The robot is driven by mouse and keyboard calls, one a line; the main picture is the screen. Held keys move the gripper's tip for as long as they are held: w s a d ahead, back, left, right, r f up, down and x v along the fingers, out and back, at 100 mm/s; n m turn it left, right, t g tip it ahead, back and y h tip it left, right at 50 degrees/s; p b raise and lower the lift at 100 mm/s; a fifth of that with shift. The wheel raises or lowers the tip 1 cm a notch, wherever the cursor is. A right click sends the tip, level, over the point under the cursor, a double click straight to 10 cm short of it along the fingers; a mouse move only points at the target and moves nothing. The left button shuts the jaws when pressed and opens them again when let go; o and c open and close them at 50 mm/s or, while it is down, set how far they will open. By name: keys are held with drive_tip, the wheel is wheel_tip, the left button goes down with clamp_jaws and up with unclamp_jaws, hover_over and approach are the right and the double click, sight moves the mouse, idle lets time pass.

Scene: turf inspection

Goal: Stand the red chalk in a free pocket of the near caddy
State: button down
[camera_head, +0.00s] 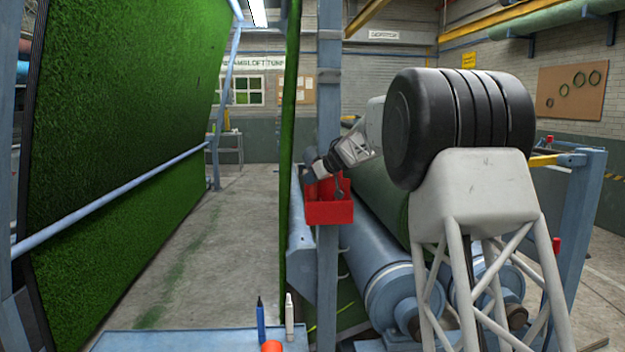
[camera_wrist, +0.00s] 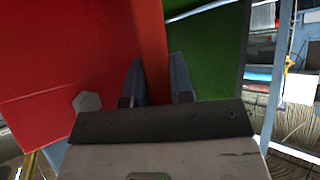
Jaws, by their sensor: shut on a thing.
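The red caddy (camera_head: 328,211) is fixed at the blue post in the middle of the head view. In the wrist view a large red wall with a hex bolt, apparently the caddy (camera_wrist: 45,55), fills the left side. My gripper (camera_wrist: 157,75) is shut on a narrow red stick, the red chalk (camera_wrist: 153,35), which runs up between its fingers. The chalk's far end is out of view, and I cannot tell whether it touches the caddy. In the head view my gripper is small and dark at the caddy. The pockets and their contents are not clear.
The blue post (camera_head: 329,100) stands right at the caddy. Large blue rollers (camera_head: 385,265) lie below and to the right. A green turf sheet (camera_head: 120,130) hangs at left. A blue pen (camera_head: 260,322) and a white pen (camera_head: 289,318) stand at the bottom.

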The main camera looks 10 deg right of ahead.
sight(316, 192)
drive_tip(key=shift+f, duration=1.85)
drive_tip(key=shift+s+f, duration=0.1)
drive_tip(key=shift+f, duration=1.05)
drive_tip(key=c, duration=1.1)
unclamp_jaws()
drive_tip(key=shift+s+d+r, duration=0.2)
drive_tip(key=shift+d+r, duration=0.15)
drive_tip(key=shift+r, duration=0.05)
drive_tip(key=shift+o, duration=0.9)
drive_tip(key=s+d+r, duration=0.3)
drive_tip(key=s+r, duration=0.1)
drive_tip(key=r, duration=0.4)
drive_tip(key=shift+s+d, duration=0.25)
drive_tip(key=shift+d, duration=0.15)
drive_tip(key=shift+r, duration=0.15)
drive_tip(key=shift+r, duration=0.1)
